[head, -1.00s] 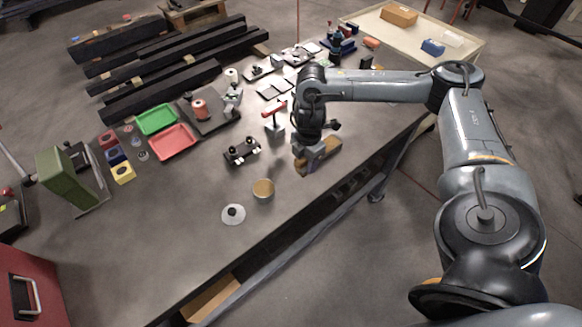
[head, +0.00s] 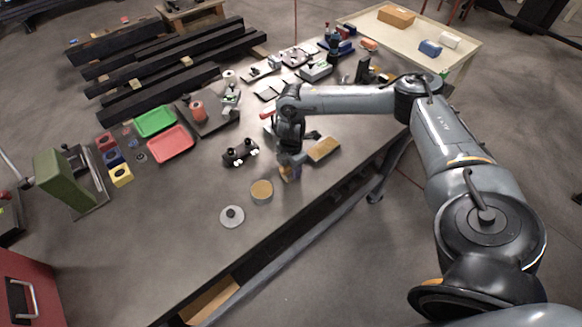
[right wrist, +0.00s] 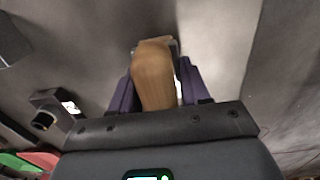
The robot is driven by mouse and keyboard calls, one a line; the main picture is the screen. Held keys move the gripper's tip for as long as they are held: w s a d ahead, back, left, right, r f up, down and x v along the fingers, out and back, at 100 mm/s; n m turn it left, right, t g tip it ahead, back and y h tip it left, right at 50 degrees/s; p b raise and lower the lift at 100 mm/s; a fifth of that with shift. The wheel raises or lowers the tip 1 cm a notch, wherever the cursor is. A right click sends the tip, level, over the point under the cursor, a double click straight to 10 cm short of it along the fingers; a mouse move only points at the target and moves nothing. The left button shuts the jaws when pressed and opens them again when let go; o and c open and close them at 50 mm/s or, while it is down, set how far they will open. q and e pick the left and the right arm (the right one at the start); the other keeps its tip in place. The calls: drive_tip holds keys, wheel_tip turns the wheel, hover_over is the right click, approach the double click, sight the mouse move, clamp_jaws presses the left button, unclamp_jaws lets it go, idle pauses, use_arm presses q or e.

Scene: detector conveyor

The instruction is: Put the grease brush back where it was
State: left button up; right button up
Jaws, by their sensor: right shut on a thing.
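My right gripper (head: 290,172) is shut on the grease brush, above the table just up and right of the open round tin (head: 261,191). In the right wrist view, the brush's wooden handle (right wrist: 154,75) sits between the two purple fingers (right wrist: 156,88) and points away from the palm. In the head view only a small piece of the brush shows, and its bristles cannot be made out. A tan block or rest (head: 323,149) lies on the table to the right of the gripper. My left gripper is not in view.
A round grey lid with a dark knob (head: 231,217) lies left of the tin. A black fixture (head: 240,153) stands left of the gripper. Red (head: 171,144) and green (head: 155,121) trays lie farther left. The table's front edge is close to the tin; the front left tabletop is clear.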

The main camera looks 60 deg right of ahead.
drive_tip(key=shift+f, duration=0.15)
drive_tip(key=o, duration=0.9)
drive_tip(key=shift+o, duration=0.2)
